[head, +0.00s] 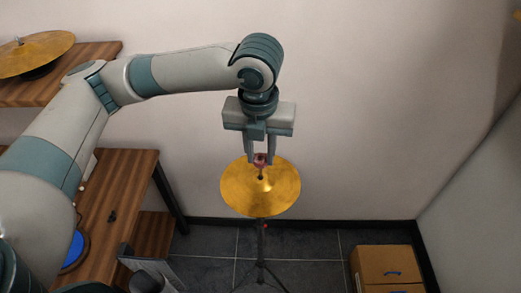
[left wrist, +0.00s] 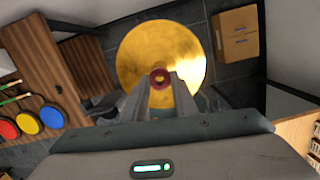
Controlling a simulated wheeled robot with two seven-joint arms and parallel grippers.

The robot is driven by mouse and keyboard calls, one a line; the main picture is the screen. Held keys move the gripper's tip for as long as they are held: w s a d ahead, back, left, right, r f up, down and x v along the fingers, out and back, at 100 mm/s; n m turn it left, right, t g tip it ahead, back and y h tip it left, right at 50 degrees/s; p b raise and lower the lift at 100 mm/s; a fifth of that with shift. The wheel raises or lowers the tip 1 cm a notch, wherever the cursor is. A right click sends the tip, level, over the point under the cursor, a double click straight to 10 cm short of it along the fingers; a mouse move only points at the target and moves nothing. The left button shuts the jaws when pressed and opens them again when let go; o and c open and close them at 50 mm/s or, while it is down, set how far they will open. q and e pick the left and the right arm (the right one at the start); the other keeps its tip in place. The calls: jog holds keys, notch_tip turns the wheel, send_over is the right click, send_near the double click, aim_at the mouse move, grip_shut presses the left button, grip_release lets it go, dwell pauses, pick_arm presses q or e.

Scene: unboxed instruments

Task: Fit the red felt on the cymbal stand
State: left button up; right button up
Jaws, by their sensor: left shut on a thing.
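The red felt (head: 260,159) is a small dark red ring held between the fingertips of my left gripper (head: 260,161), which is shut on it. In the left wrist view the felt (left wrist: 159,78) shows as a ring with an open hole, at the tips of the fingers. The cymbal stand (head: 261,250) stands on the floor with a gold cymbal (head: 260,200) on it. The stand's short top rod (head: 261,177) rises from the cymbal's middle, just below the felt. In the left wrist view the felt overlaps the cymbal's (left wrist: 150,45) centre and hides the rod. My right gripper is not in view.
A wooden table (head: 122,190) stands at the left, with a blue round pad (head: 74,249) on it. A wooden shelf (head: 95,58) with another cymbal (head: 35,52) is at the upper left. A cardboard box (head: 385,263) sits on the floor at the right. A wall is behind the stand.

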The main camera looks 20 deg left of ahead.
aim_at(260, 169)
pick_arm(q)
jog(key=shift+a+f+b, duration=0.15)
jog(key=shift+f+b, duration=0.4)
jog(key=shift+f, duration=2.3)
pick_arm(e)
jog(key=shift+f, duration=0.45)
pick_arm(q)
jog(key=o, duration=1.1)
jog(key=shift+c, duration=0.2)
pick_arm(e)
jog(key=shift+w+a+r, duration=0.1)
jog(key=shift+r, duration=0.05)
